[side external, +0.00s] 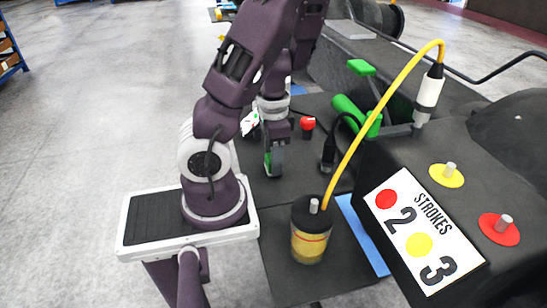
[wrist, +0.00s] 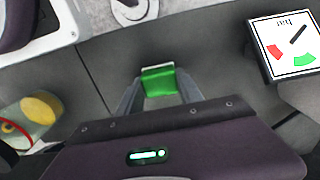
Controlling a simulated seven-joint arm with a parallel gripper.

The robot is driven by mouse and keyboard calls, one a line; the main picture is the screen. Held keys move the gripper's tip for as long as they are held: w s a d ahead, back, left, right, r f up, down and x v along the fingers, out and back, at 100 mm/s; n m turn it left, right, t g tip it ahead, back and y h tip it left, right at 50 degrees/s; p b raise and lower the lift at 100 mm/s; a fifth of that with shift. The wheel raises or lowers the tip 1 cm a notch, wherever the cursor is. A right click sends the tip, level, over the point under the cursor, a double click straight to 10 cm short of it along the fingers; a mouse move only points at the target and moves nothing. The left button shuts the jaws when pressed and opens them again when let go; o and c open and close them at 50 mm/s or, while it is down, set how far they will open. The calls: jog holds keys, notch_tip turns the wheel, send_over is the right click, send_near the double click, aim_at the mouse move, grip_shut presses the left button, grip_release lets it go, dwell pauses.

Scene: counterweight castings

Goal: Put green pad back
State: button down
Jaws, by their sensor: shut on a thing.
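The green pad (wrist: 158,82) is between the two fingers of my gripper (wrist: 158,92) in the wrist view. My gripper is shut on it. I cannot tell whether the pad touches the surface. Other green parts stand at the back right: a flat-topped one (side external: 361,67) and a thick cylinder (side external: 350,112). I cannot tell which spot the pad belongs to.
A gauge (wrist: 290,45) lies right of the fingers. A red knob (side external: 307,124) is behind my gripper. A sign (side external: 424,230) and black housing are at right. Dark surface (side external: 285,188) nearby is bare.

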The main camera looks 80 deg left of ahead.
jog(key=shift+f, duration=0.1)
jog(key=c, duration=0.8)
grip_release()
jog(key=shift+o, duration=0.2)
